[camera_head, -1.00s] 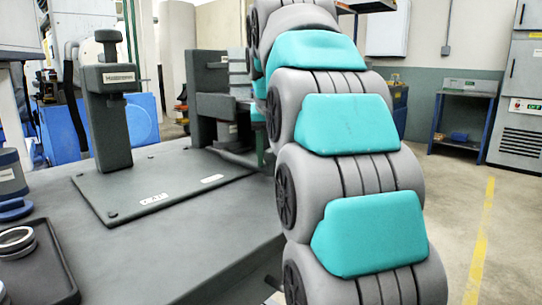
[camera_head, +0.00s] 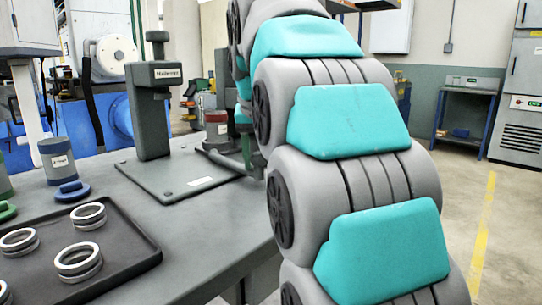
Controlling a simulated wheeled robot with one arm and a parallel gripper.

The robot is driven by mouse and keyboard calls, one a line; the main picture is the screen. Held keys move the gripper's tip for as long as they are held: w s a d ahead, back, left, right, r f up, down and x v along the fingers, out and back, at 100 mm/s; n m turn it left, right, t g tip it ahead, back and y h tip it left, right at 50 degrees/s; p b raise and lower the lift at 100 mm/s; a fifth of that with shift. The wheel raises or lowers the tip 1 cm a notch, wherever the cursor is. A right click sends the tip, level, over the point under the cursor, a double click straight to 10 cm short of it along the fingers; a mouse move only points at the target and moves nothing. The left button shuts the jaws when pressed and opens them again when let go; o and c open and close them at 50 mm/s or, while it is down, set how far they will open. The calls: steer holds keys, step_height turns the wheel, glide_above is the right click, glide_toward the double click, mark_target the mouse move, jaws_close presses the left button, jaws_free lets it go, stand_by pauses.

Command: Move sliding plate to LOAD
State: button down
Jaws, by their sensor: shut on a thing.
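I cannot single out the sliding plate or a LOAD mark in the head view. A flat dark plate (camera_head: 165,186) with a small white label lies on the grey table, and an upright grey post (camera_head: 152,110) with a name label stands on it. My grey and teal arm fills the middle and right and hides what lies behind it. The far end of my arm drops behind its nearer links, close to the plate's right edge. I cannot make out my gripper or what it holds there.
A black tray (camera_head: 140,262) with several metal rings lies at the table's front left. A grey cup (camera_head: 57,155) with a blue base part stands behind the tray. A grey and red cup (camera_head: 215,128) stands beyond the plate. Free floor lies at the right.

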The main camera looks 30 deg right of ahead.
steer(key=shift+s+a, duration=0.25)
steer(key=shift+a, duration=0.4)
steer(key=shift+c, duration=2.3)
jaws_free()
steer(key=shift+r, duration=0.1)
steer(key=p+v, duration=0.1)
steer(key=v, duration=0.5)
steer(key=shift+r+p, duration=0.3)
steer(key=shift+p, duration=0.05)
steer(key=shift+s+a+r+p, duration=0.15)
steer(key=shift+s+r+p, duration=0.2)
steer(key=shift+r+p, duration=0.1)
